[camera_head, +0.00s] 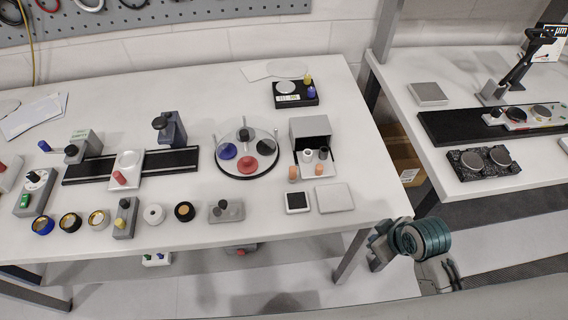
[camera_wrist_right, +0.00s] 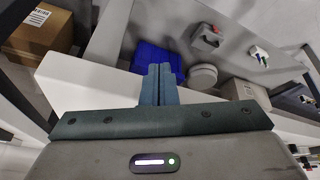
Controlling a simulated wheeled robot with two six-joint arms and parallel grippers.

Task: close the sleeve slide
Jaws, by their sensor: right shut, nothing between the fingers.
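What looks like the sleeve slide is a grey box-shaped sleeve (camera_head: 311,127) with a dark open front, at the right part of the main table in the head view. A pale tray (camera_head: 316,170) sticks out of its front, with small white and dark pieces on it. My right gripper (camera_head: 376,264) is beyond the table's front right corner, well apart from the sleeve. In the right wrist view, its two teal fingers (camera_wrist_right: 160,84) are together with nothing between them. The sleeve is not recognisable in that view. My left gripper is not in view.
Two orange pieces (camera_head: 292,173) stand near the tray. A round clear-covered turntable (camera_head: 247,170) is left of the sleeve. A black scale (camera_head: 296,98) stands behind. A gap separates the tables.

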